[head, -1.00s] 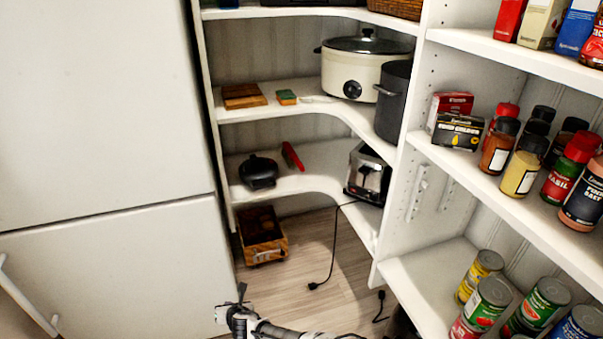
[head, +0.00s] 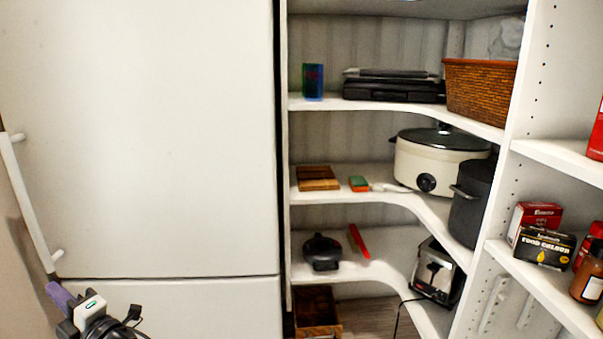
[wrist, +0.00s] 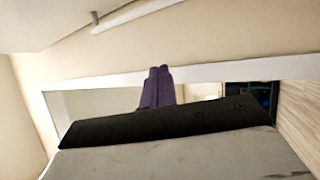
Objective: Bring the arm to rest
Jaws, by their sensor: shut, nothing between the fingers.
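My gripper (head: 58,292) shows at the bottom left of the head view, with its purple fingers pointing up and left, in front of the lower part of the white fridge (head: 150,140). In the wrist view my gripper (wrist: 158,72) has its two purple fingers side by side and touching, with nothing between them. The rest of my arm is mostly below the head view's bottom edge.
The fridge handle (head: 28,200) is close above my gripper; it also shows in the wrist view (wrist: 125,14). Corner shelves at right hold a slow cooker (head: 440,165), a toaster (head: 436,272) and a basket (head: 482,90). A wooden box (head: 316,312) stands on the floor.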

